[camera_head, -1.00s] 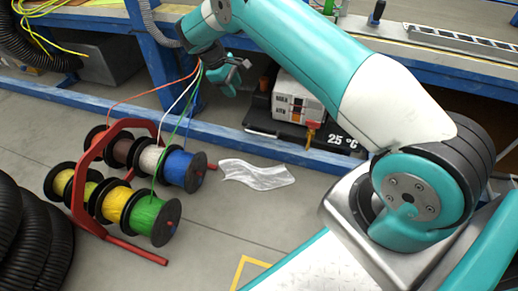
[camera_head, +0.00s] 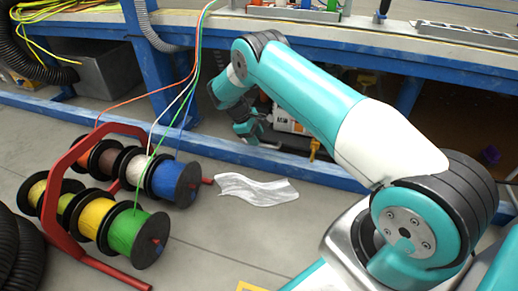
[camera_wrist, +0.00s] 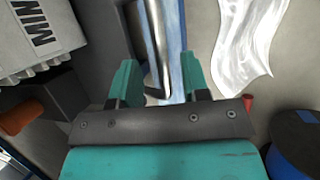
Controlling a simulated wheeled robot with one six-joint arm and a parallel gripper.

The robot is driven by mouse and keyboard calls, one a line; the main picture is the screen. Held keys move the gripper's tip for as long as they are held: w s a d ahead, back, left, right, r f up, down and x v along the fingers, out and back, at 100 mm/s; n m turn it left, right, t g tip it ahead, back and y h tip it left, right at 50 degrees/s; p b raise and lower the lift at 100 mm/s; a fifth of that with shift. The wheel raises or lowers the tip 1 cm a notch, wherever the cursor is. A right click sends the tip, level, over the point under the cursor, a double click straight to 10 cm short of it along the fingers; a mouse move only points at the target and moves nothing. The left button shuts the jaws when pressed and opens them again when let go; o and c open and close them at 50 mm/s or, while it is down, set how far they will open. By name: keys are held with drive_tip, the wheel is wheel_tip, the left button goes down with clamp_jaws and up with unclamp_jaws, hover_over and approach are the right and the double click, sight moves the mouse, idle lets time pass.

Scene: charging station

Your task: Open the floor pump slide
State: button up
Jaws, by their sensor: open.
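The floor pump (camera_head: 283,124), a pale grey box, stands low under the workbench and is partly hidden behind my arm. Part of its lettered, ribbed casing (camera_wrist: 35,38) shows at upper left in the wrist view. My gripper (camera_head: 250,130) is at the pump's left, close to the blue floor beam. In the wrist view my open gripper (camera_wrist: 158,80) has teal fingers apart. A silver bar, which looks like the slide's handle (camera_wrist: 155,45), runs up between and beyond the fingers. I cannot tell whether it touches them. Most of the slide is hidden in the head view.
The blue floor beam (camera_head: 230,148) runs along the bench front. A crumpled clear sheet (camera_head: 257,190) lies on the floor before it. A red rack of cable spools (camera_head: 65,230) stands at left, its wires rising to the bench. Open floor lies between rack and base.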

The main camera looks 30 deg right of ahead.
drive_tip(key=b+x, duration=0.1)
drive_tip(key=x, duration=0.2)
drive_tip(key=shift+f, duration=0.15)
drive_tip(key=shift+d, duration=0.1)
clamp_jaws()
